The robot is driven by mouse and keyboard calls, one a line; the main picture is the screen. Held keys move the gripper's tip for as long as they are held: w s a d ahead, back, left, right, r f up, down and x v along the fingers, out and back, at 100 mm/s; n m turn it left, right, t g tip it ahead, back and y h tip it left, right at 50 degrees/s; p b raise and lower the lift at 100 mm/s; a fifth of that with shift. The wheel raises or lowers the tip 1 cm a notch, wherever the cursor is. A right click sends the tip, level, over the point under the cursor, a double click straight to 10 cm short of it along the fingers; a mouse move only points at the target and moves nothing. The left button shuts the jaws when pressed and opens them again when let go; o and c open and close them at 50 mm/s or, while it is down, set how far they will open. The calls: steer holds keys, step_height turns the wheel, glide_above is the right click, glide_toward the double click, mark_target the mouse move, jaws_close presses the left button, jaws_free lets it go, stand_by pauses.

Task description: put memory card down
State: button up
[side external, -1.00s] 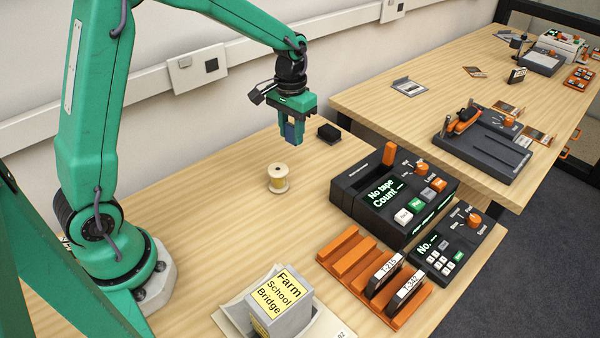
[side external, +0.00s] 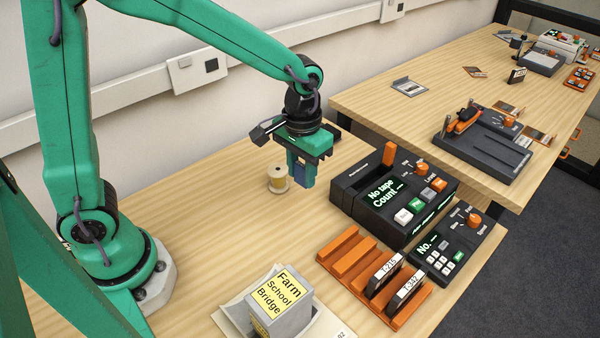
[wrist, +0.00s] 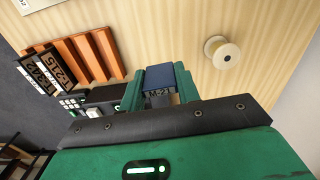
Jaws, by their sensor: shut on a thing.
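My gripper (side external: 302,173) is shut on the memory card (side external: 301,171), a small dark blue piece held between the green fingers. In the wrist view the card (wrist: 168,78) shows its blue face and a label that seems to read "M-23", between the fingers of my gripper (wrist: 166,86). In the side view the card hangs above the wooden table, just right of the thread spool and left of the "No tape" machine. The height of its lower edge above the table is hard to tell.
A pale spool (side external: 278,179) stands close to my gripper. The "No tape" console (side external: 345,197) is to its right. An orange rack (side external: 345,258) with two labelled cassettes and a grey "Farm School Bridge" box (side external: 289,318) are in front. Bare wood lies to the left.

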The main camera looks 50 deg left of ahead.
steer(key=s+d, duration=0.4)
steer(key=s, duration=0.3)
steer(key=s+d, duration=0.3)
steer(key=s, duration=0.3)
steer(key=shift+s+d+f+m, duration=0.25)
steer(key=shift+s+d+m, duration=0.15)
steer(key=shift+a+f, duration=0.1)
glide_above(285, 233)
step_height(285, 233, down, 7)
steer(key=shift+r, duration=0.1)
steer(key=shift+f, duration=2.05)
steer(key=shift+f, duration=0.1)
